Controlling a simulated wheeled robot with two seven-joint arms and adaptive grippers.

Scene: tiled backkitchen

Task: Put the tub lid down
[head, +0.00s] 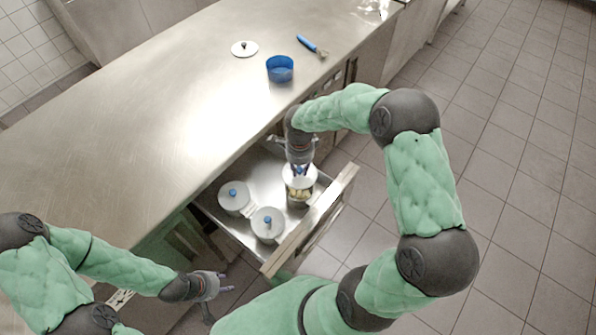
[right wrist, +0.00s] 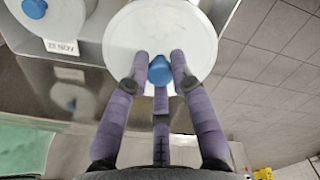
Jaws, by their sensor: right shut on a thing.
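My right gripper (head: 301,170) is shut on the blue knob (right wrist: 160,70) of a round white tub lid (right wrist: 190,32). In the head view this lid (head: 311,176) is over a tub (head: 299,204) in the open drawer. Yellowish contents show below the lid's near edge, so it looks raised or off-centre; I cannot tell whether it touches the rim. My left gripper (head: 226,282) looks open and empty, low beside the drawer.
The drawer (head: 262,180) has bare floor at its back. The counter's left part is clear.

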